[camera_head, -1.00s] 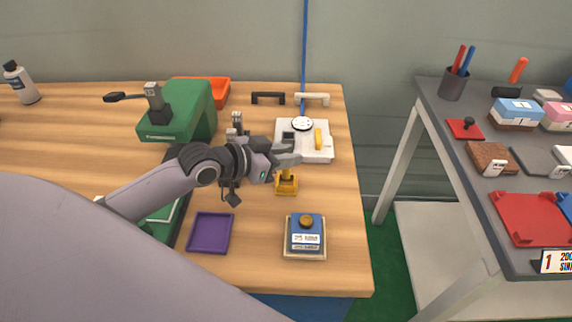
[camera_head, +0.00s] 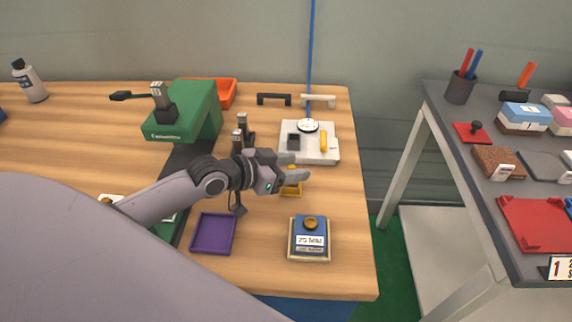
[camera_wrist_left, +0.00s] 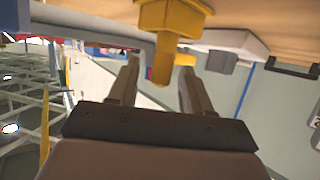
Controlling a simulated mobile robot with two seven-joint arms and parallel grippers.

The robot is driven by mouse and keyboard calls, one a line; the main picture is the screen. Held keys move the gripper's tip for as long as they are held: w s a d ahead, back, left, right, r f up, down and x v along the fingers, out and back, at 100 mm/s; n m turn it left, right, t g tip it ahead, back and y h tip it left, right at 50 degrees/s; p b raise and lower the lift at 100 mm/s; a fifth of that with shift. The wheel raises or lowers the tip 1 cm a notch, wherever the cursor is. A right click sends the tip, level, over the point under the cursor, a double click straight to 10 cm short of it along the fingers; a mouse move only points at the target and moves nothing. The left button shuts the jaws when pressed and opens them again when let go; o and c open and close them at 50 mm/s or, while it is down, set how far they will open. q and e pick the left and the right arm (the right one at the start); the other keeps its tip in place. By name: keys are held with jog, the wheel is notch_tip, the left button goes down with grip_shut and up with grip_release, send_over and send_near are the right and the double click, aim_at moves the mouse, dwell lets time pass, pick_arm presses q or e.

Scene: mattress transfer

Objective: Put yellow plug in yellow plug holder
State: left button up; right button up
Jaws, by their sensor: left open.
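A yellow piece (camera_head: 291,190) with a square base and an upright post stands on the wooden table. It also shows in the left wrist view (camera_wrist_left: 168,17), upside down, with its post between the two fingers in the picture. I cannot tell whether this piece is the plug, the holder or both. Another yellow part (camera_head: 323,141) lies upright along the white device (camera_head: 305,154). My left gripper (camera_head: 297,167) is open at the post, its fingers hiding much of it in the head view. No clear contact shows. My right gripper is out of view.
A purple tray (camera_head: 213,234) and a blue-topped block (camera_head: 309,236) lie nearer on the table. A green machine (camera_head: 192,112) stands left of my gripper. Black and white handles and an orange bin (camera_head: 222,92) are at the back. A grey table (camera_head: 455,150) with several items stands right.

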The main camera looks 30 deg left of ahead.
pick_arm(q)
jog(key=v, duration=1.2)
jog(key=shift+r+p, duration=0.2)
jog(key=shift+p, duration=0.2)
dwell(0.4)
